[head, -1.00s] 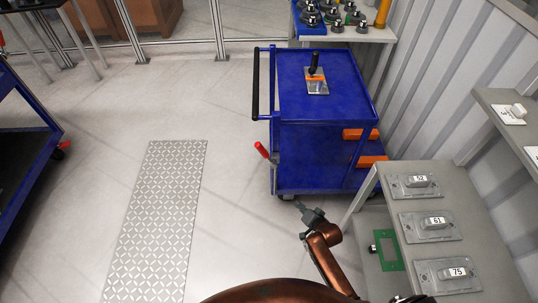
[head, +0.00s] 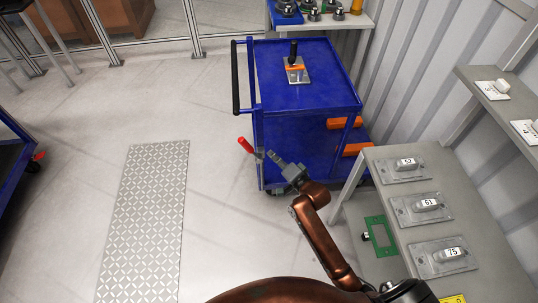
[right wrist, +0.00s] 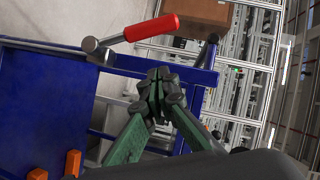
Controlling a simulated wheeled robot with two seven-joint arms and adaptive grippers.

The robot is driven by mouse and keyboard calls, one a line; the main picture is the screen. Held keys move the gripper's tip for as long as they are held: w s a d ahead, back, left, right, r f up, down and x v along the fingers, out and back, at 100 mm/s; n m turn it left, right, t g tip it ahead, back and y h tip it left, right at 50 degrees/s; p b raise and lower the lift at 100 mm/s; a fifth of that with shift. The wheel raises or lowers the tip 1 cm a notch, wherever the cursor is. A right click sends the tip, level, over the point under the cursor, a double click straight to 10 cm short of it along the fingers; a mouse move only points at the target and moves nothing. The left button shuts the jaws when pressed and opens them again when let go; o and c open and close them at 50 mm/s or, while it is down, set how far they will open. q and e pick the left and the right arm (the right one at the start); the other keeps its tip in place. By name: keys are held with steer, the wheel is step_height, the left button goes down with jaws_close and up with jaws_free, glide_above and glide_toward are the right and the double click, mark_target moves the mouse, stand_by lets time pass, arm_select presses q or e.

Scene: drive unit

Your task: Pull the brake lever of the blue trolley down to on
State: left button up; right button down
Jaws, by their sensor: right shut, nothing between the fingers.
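The blue trolley (head: 305,95) stands in the upper middle of the head view. Its brake lever has a red grip (head: 246,145) on a grey arm at the trolley's left side, with the grip tilted up to the left. My right gripper (head: 265,156) is shut and empty, its tips close to the lever's grey base. In the right wrist view the red grip (right wrist: 152,28) shows above the shut fingertips (right wrist: 158,74), apart from them in the picture. Whether the gripper touches the lever I cannot tell. My left gripper is not in view.
A grey bench (head: 455,255) with numbered blocks stands at the right, close to my right arm. A green frame (head: 381,235) is beside its left edge. A patterned floor plate (head: 145,220) lies at the left. Another blue trolley (head: 15,160) is at the far left. The floor between is clear.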

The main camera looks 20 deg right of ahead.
mark_target(249, 149)
arm_select(q)
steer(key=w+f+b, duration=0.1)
steer(key=b, duration=0.1)
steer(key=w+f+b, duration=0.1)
steer(key=b, duration=0.1)
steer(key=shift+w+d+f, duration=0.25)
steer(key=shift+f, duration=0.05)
arm_select(e)
steer(key=w+a+f, duration=0.3)
steer(key=w+a, duration=0.1)
steer(key=w, duration=0.5)
steer(key=shift+w+a+f, duration=0.2)
steer(key=shift+a, duration=0.1)
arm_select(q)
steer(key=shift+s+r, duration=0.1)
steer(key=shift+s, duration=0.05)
